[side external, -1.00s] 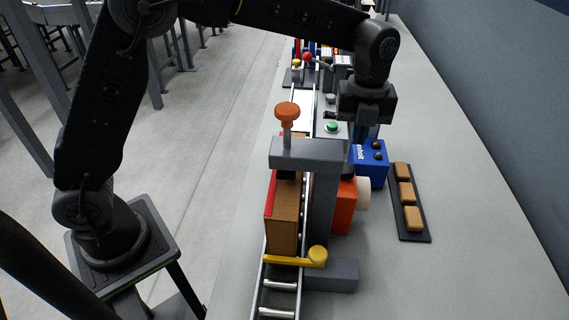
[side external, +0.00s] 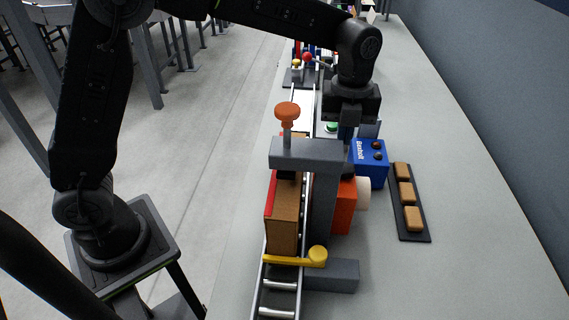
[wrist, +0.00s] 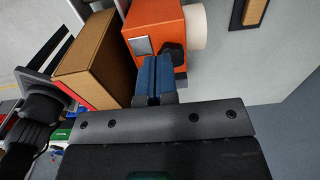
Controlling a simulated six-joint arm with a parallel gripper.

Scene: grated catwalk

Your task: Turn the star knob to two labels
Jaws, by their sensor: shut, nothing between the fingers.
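The dark star knob (wrist: 173,54) sits on the near end of the orange box (wrist: 157,22) in the wrist view, beside a small grey plate (wrist: 141,46). The orange box also shows in the side view (side external: 343,207), partly behind a grey post. My gripper (wrist: 155,72) is shut and empty. Its blue fingertips are close to the knob and overlap it in the picture, but I cannot tell whether they touch. In the side view my gripper (side external: 346,135) points down above the box's far end. Any setting marks are too small to read.
A brown carton (side external: 283,225) stands on the roller conveyor (side external: 279,284), under a grey frame (side external: 307,152) with an orange-brown knob (side external: 287,112). A blue box (side external: 369,163) stands close right of my gripper. A dark tray (side external: 412,233) holds tan blocks. The bench further right is clear.

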